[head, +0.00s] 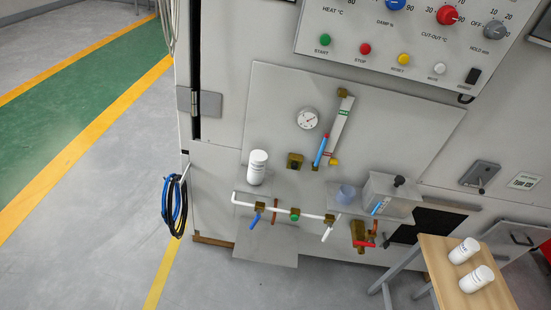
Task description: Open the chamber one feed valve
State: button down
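Several valves show on the lower front of the grey chamber; no label I can read says which is the chamber one feed valve. A white pipe (276,209) carries a blue-handled valve (256,219), a green round knob (295,214) and a valve with a pale lever (327,232). To its right is a larger brass valve (358,234) with a red handle. Above, a blue and red handle (320,151) stands beside a slanted flow tube (341,122), with a brass fitting (295,160) to its left. My gripper is not in view.
A pressure gauge (307,119) is on the panel. A wooden table (447,262) with two white bottles is lower right. Coiled cables (174,206) hang left. The left floor is clear.

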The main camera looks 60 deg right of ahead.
aim_at(258, 212)
jog(key=k, duration=0.55)
jog(key=z, duration=0.65)
jog(key=i, duration=1)
